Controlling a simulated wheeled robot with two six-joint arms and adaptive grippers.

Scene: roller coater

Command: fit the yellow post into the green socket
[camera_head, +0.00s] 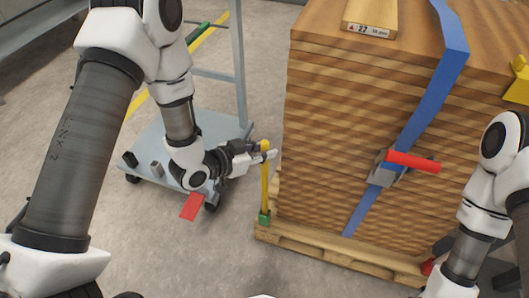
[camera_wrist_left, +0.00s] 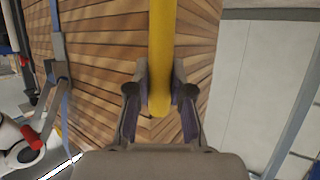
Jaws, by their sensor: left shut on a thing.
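The yellow post (camera_head: 265,182) stands nearly upright beside the left corner of the board stack. My left gripper (camera_head: 268,155) is shut on its upper part. The left wrist view shows the post (camera_wrist_left: 161,50) between the two fingers (camera_wrist_left: 160,95). The green socket (camera_head: 264,217) sits at the pallet's left corner, directly under the post. The post's lower end meets the socket's top in the head view; I cannot tell how deep it sits. My right arm shows at the right edge, but its gripper is out of view.
The board stack (camera_head: 335,150) stands on a wooden pallet (camera_head: 330,250) just right of the post. A blue strap (camera_head: 420,115) with a red-handled ratchet (camera_head: 412,161) crosses it. A grey-blue cart (camera_head: 150,145) stands close on the left. Floor in front is clear.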

